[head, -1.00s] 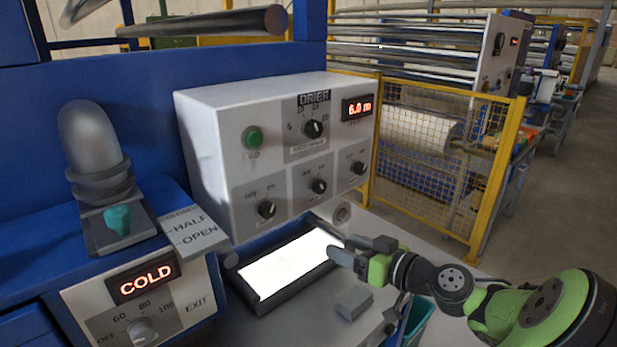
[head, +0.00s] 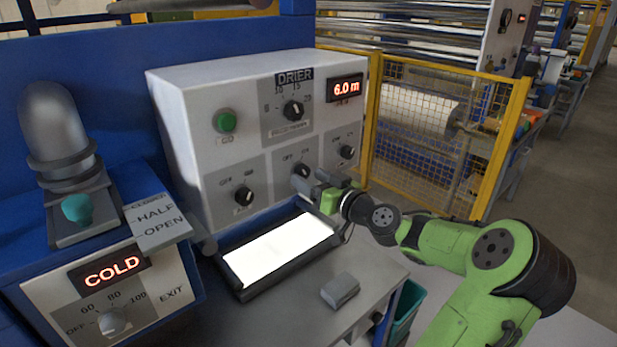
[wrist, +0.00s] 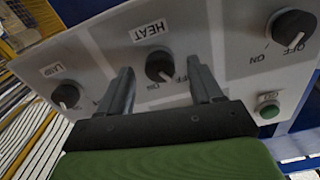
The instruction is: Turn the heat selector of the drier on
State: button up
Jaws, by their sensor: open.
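The drier (head: 180,110) is a pale grey control box with a red "6.0 m" display. Its heat selector (wrist: 160,65) is the dark middle knob of the lower row, under a HEAT label in the wrist view. Its white mark seems to point toward OFF. In the head view the knob (head: 301,170) is partly covered by my gripper (head: 316,189). My gripper (wrist: 160,72) is open, its two fingers on either side of the heat selector in the wrist view. I cannot tell whether they touch it.
Knobs sit left (head: 243,195) and right (head: 347,152) of the heat selector, with a dial (head: 293,110) and green button (head: 225,121) above. Below lies a lit panel (head: 275,248) in a dark frame, then a grey block (head: 340,290). A yellow mesh guard (head: 490,150) stands right.

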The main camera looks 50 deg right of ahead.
jog(key=shift+w+d, duration=0.15)
jog(key=shift+w, duration=0.6)
jog(key=shift+c, duration=0.5)
jog(key=c, duration=1)
jog(key=shift+o, duration=0.2)
jog(key=shift+m, duration=0.3)
jog(key=m+p, duration=0.3)
jog(key=m, duration=0.2)
jog(key=shift+r, duration=0.15)
jog(key=m+p, duration=0.4)
jog(key=m, duration=0.2)
jog(key=shift+a, duration=0.2)
jog(key=shift+m, duration=0.3)
